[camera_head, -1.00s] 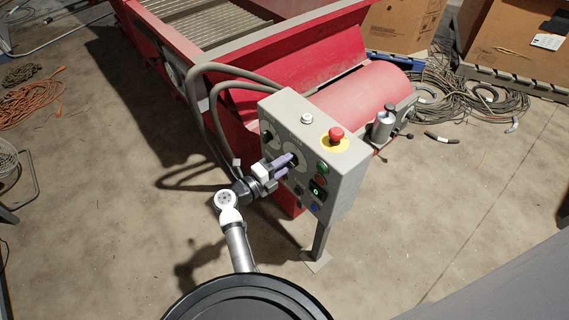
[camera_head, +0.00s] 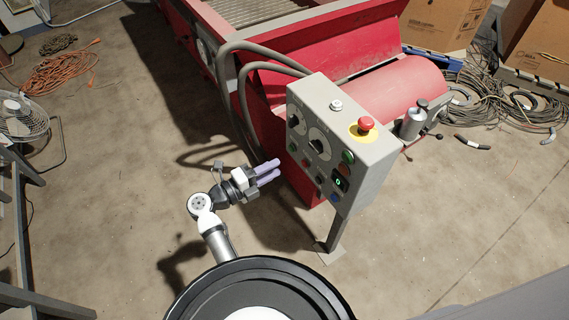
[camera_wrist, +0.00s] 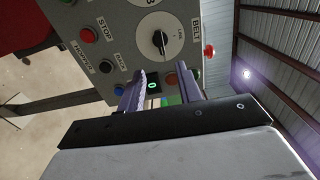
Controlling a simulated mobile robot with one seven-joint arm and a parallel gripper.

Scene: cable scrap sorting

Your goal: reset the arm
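My gripper (camera_head: 277,169) is in front and to the left of the grey control box (camera_head: 373,178), apart from it and empty. In the wrist view my gripper (camera_wrist: 160,72) shows two purple-grey fingers with a clear gap between them. The box face carries a black rotary knob (camera_head: 317,146), which in the wrist view (camera_wrist: 160,39) sits beside the word BELT. A small display with a green figure (camera_wrist: 154,86) shows between the fingers. My arm is bent low in front of my body.
A red emergency button (camera_head: 366,124) on a yellow disc tops the box, which stands on a post. A red conveyor machine (camera_head: 330,55) is behind it. Cables (camera_head: 490,100) and cartons (camera_head: 445,25) are at right. A fan (camera_head: 22,118) stands at left. Floor left of my arm is clear.

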